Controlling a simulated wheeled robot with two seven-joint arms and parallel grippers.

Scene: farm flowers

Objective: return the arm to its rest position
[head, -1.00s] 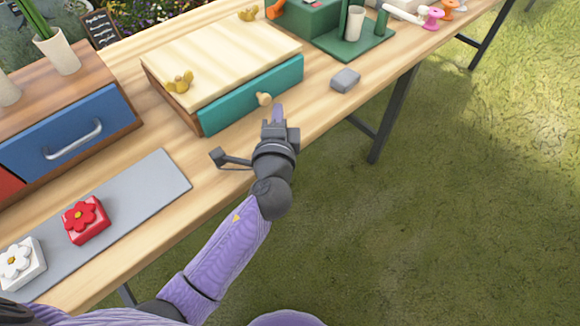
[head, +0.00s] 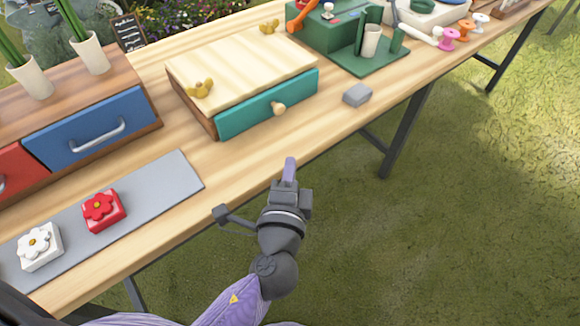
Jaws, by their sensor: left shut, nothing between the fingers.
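My left gripper (head: 290,172) is shut and empty. It is in front of the table's near edge in the head view, over the grass, with its fingers pointing away from me toward the table. The teal drawer (head: 268,104) of the light wooden box lies beyond it, apart from the fingers. My left arm's purple sleeve (head: 232,302) comes up from the bottom of the picture. My right gripper is not in view.
The wooden table (head: 222,181) runs diagonally. On it are a blue-drawer cabinet (head: 105,122), a grey mat (head: 156,183) with red (head: 103,210) and white (head: 40,246) flower blocks, a grey block (head: 357,95) and a green stand (head: 367,58). Open grass (head: 440,230) lies right.

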